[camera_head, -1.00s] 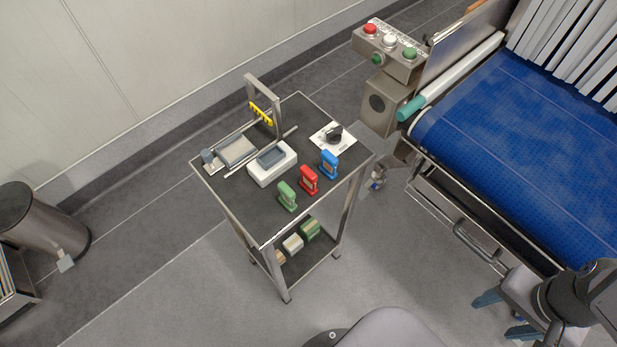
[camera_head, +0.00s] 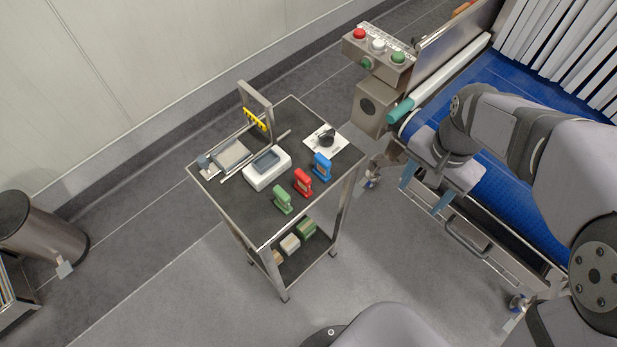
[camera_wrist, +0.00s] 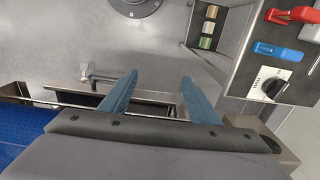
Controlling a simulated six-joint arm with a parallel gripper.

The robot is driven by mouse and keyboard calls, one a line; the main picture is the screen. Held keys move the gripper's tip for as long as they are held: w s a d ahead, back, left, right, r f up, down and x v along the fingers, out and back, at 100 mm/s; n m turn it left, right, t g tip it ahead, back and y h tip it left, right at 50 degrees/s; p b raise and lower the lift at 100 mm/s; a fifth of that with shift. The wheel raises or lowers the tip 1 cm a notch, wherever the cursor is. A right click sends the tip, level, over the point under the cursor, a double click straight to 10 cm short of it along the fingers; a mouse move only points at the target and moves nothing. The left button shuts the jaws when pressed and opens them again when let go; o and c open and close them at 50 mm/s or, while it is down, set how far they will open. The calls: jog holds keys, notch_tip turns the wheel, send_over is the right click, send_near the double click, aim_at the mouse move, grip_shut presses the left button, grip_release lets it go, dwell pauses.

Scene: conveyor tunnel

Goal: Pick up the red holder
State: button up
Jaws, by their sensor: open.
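In the wrist view the red holder (camera_wrist: 292,15) shows at the top right, partly cut off by the frame edge. My gripper (camera_head: 423,191) is to the right of the cart, in front of the conveyor, apart from all the holders. Its two blue fingers (camera_wrist: 158,92) are spread with nothing between them.
The cart (camera_head: 262,236) also carries a white box (camera_head: 255,177), a metal frame with yellow hooks (camera_head: 254,119) and a black dial on a white plate (camera_head: 326,141). The blue conveyor (camera_head: 497,185) and a button box (camera_head: 378,57) stand at the right.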

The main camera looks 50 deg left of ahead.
jog(key=s+a+r, duration=0.1)
jog(key=s+a, duration=0.3)
jog(key=a, duration=0.7)
jog(key=p, duration=0.2)
send_near(303, 175)
jog(key=f, duration=0.5)
jog(key=shift+a+f, duration=0.15)
jog(key=shift+a, duration=0.05)
jog(key=shift+d+f+p, duration=0.15)
jog(key=shift+f+p, duration=1.4)
jog(key=shift+f, duration=2.15)
jog(key=shift+c, duration=0.3)
jog(key=c, duration=1)
jog(key=shift+c, duration=0.2)
jog(key=shift+r, duration=0.1)
notch_tip(303, 175, up, 10)
jog(key=b, duration=0.3)
